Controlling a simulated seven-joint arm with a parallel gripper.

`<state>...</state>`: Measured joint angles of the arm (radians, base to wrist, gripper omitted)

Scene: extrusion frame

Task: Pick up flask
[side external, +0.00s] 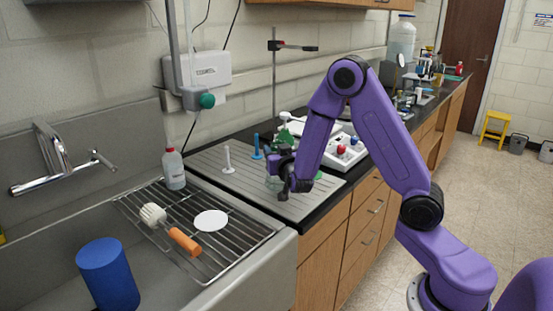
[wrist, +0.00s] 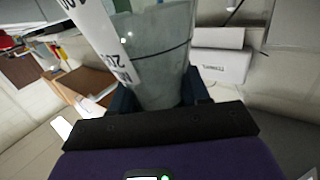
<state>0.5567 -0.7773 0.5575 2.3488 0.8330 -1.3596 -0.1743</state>
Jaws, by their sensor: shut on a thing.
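The flask (wrist: 165,50) is a clear grey-green glass vessel with a white label bearing black markings; it fills the upper middle of the wrist view. My gripper (wrist: 160,97) is shut on it, with a dark finger on each side of the glass. In the side external view my gripper (side external: 284,186) is low over the grey ribbed board (side external: 232,187) on the counter. A small pale part of the flask (side external: 272,184) shows at its left. The gripper hides most of the flask there, and I cannot tell whether its base touches the board.
A white peg (side external: 227,160) and a blue peg (side external: 257,148) stand on the board behind my gripper. A sink rack (side external: 245,236) holds a brush (side external: 170,230), a white disc and a bottle (side external: 173,170).

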